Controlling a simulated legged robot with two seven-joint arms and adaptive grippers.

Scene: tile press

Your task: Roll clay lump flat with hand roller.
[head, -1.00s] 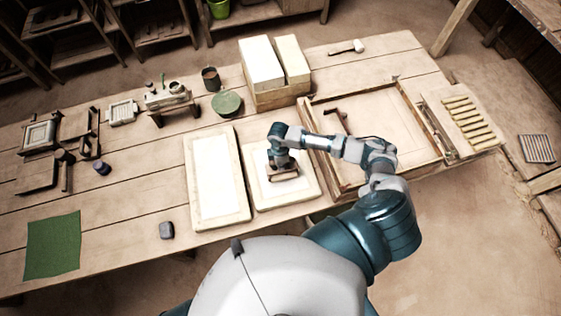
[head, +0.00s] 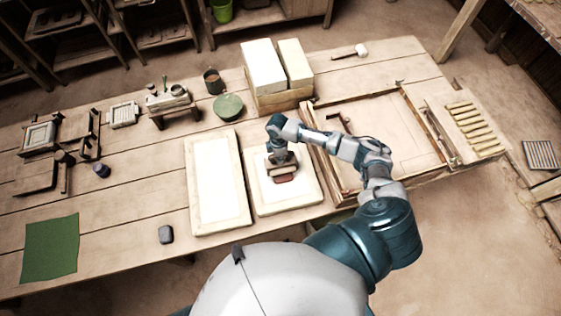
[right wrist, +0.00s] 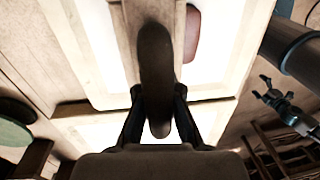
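The clay lump (head: 285,179) is a small reddish-brown piece on the right-hand pale board (head: 305,197). It also shows in the right wrist view (right wrist: 192,34) as a smooth pinkish-brown strip beside the roller. My right gripper (head: 279,151) is over that board, shut on the hand roller (head: 282,161). The dark brown roller part (right wrist: 155,65) fills the space between the fingers (right wrist: 158,98) in the right wrist view. I cannot tell whether the roller touches the clay. My left gripper (right wrist: 274,97) shows small in the right wrist view, its fingers spread and empty.
A second pale board (head: 215,222) lies to the left. A shallow wooden tray frame (head: 399,171) stands to the right, pale blocks (head: 262,66) behind. A dark grey block (head: 166,234) and a green cloth (head: 50,248) lie at left, with free table between.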

